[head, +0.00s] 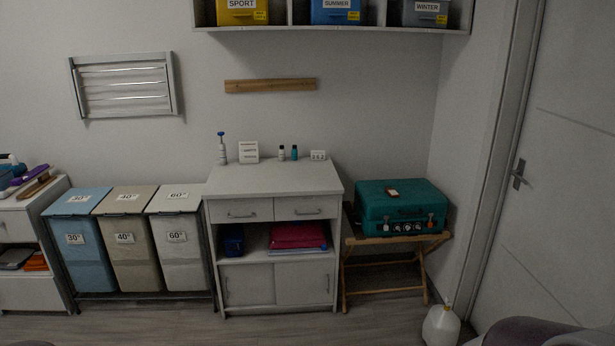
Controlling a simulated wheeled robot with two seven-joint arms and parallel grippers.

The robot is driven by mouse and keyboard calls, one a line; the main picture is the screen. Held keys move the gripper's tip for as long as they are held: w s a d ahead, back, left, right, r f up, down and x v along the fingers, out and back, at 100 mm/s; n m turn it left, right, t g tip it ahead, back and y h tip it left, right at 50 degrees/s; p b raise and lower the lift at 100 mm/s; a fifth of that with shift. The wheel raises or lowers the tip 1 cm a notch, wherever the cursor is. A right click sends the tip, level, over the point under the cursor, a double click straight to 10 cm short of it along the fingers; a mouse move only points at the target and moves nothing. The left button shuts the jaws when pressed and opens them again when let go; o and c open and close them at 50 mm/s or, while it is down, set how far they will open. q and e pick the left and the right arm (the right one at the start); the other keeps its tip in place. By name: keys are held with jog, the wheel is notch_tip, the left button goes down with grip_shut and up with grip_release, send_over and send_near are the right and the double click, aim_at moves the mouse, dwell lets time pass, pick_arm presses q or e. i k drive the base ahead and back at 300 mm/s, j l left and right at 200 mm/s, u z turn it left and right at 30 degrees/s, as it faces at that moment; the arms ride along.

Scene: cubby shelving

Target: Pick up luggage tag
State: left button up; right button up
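A teal suitcase (372,206) lies flat on a folding wooden stand (348,268) at the right, beside the white cabinet. A small reddish-brown and white item (392,191), which looks like a luggage tag, lies on top of its lid. Small pale and orange pieces show on the front of the case, too small to make out. Neither of my grippers shows in the head view.
A white cabinet (270,180) with small bottles and cards stands in the middle. Laundry bins (128,245) stand to its left. A white jug (441,326) is on the floor before the stand, near the door (570,180). A shelf (340,29) hangs above.

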aim_at(391, 191)
jog(key=i+j+z, duration=0.15)
jog(key=i+z, duration=0.15)
jog(key=i, duration=0.3)
jog(key=i+j+z, duration=0.35)
jog(key=i, duration=0.25)
jog(key=i+j+z, duration=0.3)
jog(key=i, duration=0.25)
jog(key=i+l+u, duration=0.3)
jog(key=i, duration=0.6)
jog(key=i+l+u, duration=0.3)
jog(key=i+l, duration=0.3)
jog(key=i, duration=0.25)
jog(key=i+l+u, duration=0.3)
jog(key=i+l, duration=0.45)
jog(key=i, duration=0.1)
